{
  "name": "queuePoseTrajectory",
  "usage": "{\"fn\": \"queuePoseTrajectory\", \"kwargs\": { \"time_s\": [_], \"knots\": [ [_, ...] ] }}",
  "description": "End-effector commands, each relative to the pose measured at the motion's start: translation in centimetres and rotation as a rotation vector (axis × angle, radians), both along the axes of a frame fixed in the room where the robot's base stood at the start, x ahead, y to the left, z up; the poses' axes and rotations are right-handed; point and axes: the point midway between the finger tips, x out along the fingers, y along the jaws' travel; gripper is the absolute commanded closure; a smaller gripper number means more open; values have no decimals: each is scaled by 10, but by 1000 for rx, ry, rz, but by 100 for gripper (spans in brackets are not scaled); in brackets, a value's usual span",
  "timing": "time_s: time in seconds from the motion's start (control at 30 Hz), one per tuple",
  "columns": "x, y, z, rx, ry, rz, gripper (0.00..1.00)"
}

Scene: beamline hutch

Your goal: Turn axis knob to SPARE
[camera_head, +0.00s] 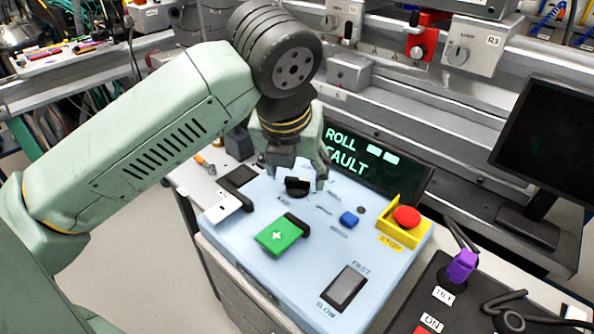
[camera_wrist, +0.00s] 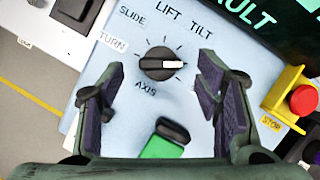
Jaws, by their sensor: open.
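The axis knob (camera_wrist: 155,66) is a round black knob with a white pointer line, on a pale blue control panel (camera_wrist: 125,62). It also shows in the head view (camera_head: 296,187), below my gripper. Around it I read TURN, SLIDE, LIFT and TILT, with AXIS below. The white line points right in the wrist view, past TILT, toward my right finger. I cannot read a SPARE label; the area right of the knob is partly hidden by that finger. My gripper (camera_wrist: 160,82) is open, one finger on each side of the knob, apparently not touching it. It also shows in the head view (camera_head: 297,177).
A dark display (camera_head: 362,160) behind the panel reads ROLL and FAULT in green. A monitor (camera_head: 548,140) stands right.

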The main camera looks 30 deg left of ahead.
Motion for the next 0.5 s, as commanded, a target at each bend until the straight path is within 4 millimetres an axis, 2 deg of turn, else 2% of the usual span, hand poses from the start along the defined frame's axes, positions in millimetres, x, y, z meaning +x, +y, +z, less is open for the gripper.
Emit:
{"fn": "queuePoseTrajectory", "kwargs": {
  "time_s": [0.2, 0.5],
  "knots": [
    [7, 3, -18, -1, 1, 0, 42],
    [8, 3, -21, 0, 0, 0, 42]
  ]
}}
